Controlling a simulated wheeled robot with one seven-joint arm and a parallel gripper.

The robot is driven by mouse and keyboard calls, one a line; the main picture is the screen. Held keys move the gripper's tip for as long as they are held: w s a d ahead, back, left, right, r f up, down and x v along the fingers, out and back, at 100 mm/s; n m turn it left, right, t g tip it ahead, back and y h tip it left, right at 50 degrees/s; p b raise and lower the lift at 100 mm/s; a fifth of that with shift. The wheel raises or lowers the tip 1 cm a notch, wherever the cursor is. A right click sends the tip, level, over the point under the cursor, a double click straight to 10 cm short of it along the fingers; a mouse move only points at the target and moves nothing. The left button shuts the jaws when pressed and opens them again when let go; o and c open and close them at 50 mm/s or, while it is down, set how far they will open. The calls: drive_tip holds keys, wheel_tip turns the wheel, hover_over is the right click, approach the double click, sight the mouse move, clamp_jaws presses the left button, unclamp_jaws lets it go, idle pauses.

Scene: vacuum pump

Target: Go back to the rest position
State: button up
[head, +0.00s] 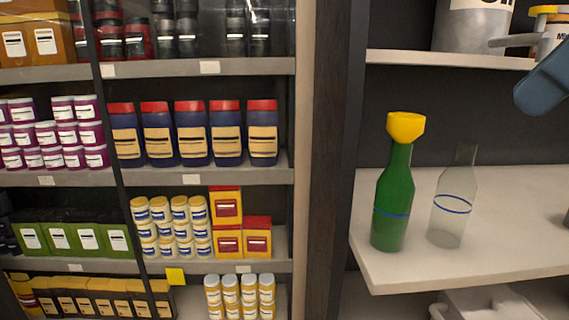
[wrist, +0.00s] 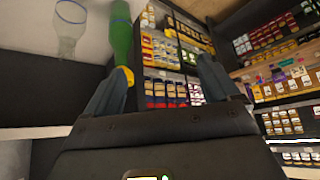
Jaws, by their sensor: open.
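A green bottle (head: 393,200) with a blue band stands upright on the white shelf (head: 480,260), with a yellow stopper-like piece (head: 405,127) on its mouth. A clear bottle (head: 452,210) with a blue band stands just to its right. In the wrist view the green bottle (wrist: 121,38) and clear bottle (wrist: 70,28) appear upside down at the upper left. My gripper (wrist: 162,66) is open, with nothing between its fingers. The yellow piece (wrist: 130,76) shows beside the left finger in that picture; I cannot tell whether they touch. The fingers are not clearly visible in the head view.
Shelves on the left hold several blue jars with red lids (head: 190,133), purple tubs (head: 55,130) and yellow-lidded cans (head: 172,225). A dark post (head: 325,150) divides them from the bottle shelf. A grey container (head: 472,28) stands on the upper shelf (head: 440,60).

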drive_tip(key=w+a+f+m+t+y, duration=0.6)
drive_tip(key=w+a+f+t+y, duration=0.2)
drive_tip(key=w+t, duration=0.1)
drive_tip(key=s+f+m+t+h+p, duration=0.1)
drive_tip(key=s+f+m+t+h, duration=0.2)
drive_tip(key=f, duration=0.5)
drive_tip(key=s+f+m+t+h, duration=0.1)
drive_tip(key=s+f+m+h, duration=0.1)
drive_tip(key=f+m+h, duration=0.5)
drive_tip(key=s+d+f+g+h, duration=0.1)
drive_tip(key=s+d+f+h, duration=0.15)
drive_tip(key=s+f, duration=1.2)
drive_tip(key=s+d+r+n+g, duration=0.1)
drive_tip(key=s+n, duration=0.6)
drive_tip(key=s, duration=1.2)
drive_tip(key=shift+s+d+g+p, duration=0.15)
drive_tip(key=shift+d+g+p, duration=0.3)
drive_tip(key=shift+d+g, duration=0.1)
